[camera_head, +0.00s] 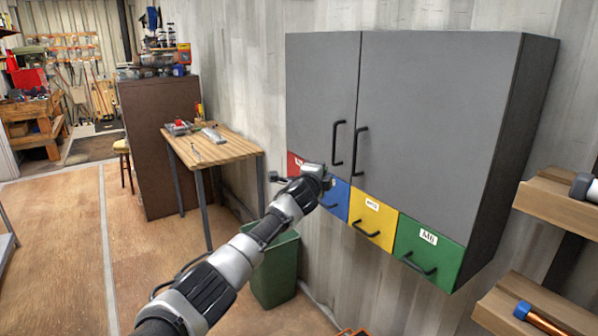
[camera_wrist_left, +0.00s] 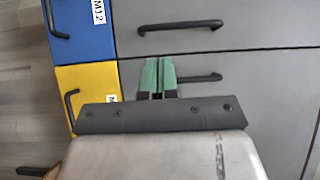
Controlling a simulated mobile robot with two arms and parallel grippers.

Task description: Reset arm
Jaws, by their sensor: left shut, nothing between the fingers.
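My left arm reaches from the lower left to the grey wall cabinet (camera_head: 440,110). My left gripper shows in the left wrist view (camera_wrist_left: 158,76) with its green fingertips together and nothing between them. The fingers lie in line with a black door handle (camera_wrist_left: 200,79) of the cabinet; I cannot tell whether they touch it. In the head view the wrist covers part of the blue drawer (camera_head: 338,198), and the fingertips are hidden. Both cabinet doors and the drawers look closed. My right gripper is not in view.
The yellow drawer (camera_head: 372,214) and green drawer (camera_head: 428,252) sit right of the blue one; a red drawer (camera_head: 293,166) is partly hidden. A green bin (camera_head: 275,278) stands below. A wooden table (camera_head: 222,148) is behind left, wooden shelves (camera_head: 560,205) at right. Floor at left is clear.

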